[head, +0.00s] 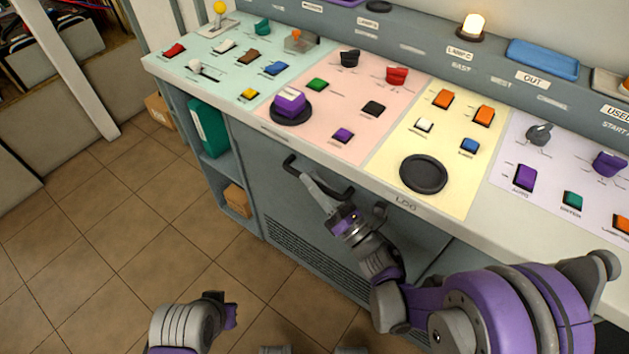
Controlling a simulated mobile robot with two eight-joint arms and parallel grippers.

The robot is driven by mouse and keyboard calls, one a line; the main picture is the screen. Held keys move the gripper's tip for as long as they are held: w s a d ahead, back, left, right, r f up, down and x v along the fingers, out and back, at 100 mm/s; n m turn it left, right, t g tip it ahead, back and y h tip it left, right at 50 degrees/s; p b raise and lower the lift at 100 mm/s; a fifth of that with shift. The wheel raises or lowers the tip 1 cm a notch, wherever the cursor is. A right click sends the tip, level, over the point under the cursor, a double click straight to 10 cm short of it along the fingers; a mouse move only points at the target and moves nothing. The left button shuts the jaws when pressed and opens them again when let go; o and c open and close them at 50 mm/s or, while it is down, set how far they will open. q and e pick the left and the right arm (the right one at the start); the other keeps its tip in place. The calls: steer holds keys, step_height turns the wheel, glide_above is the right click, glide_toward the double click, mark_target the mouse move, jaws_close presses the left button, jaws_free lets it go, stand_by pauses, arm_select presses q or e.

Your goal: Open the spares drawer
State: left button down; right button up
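A grey front panel (270,190) under the counter carries a dark bar handle (292,165). No readable spares label shows on it, and the panel looks flush with the cabinet. My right gripper (308,183) reaches from the lower right, with its pale fingers at the middle of the handle. The fingers overlap in this view, so I cannot tell whether they are closed around the bar. My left gripper (229,312) is low, above the floor, well away from the handle. Its fingers are mostly hidden behind its wrist.
The counter (480,222) overhangs the panel, with several coloured switches and a purple knob (289,101) on it. Left of the panel, open shelves hold a green binder (208,129) and a cardboard box (237,200). The tiled floor (110,220) at left is clear.

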steer(key=shift+c, duration=0.4)
jaws_close()
stand_by(0.9)
